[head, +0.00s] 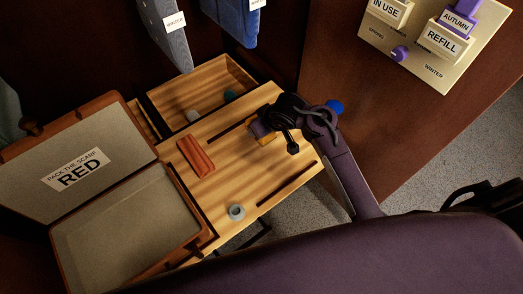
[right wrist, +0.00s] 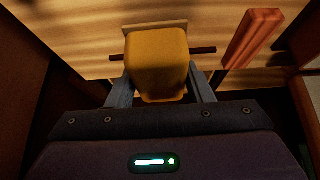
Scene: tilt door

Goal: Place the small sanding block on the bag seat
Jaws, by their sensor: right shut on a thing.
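A yellow block (head: 266,140), which looks like the sanding block, is held in my right gripper (head: 262,130) above the right part of the wooden bench top (head: 222,182). In the right wrist view the yellow block (right wrist: 157,62) sits between the two fingers, which touch its sides. A pale strip (right wrist: 155,27) shows just beyond the block; I cannot tell whether it is attached to it. I cannot pick out the bag seat with certainty. My left gripper is not in view.
A red-brown block (head: 196,156) and a grey ring (head: 236,212) rest on the bench top. Dark slots cut the top. An open tray (head: 205,80) lies behind. An open case (head: 130,235) labelled "RED" is at left. A sign panel (head: 435,45) stands at upper right.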

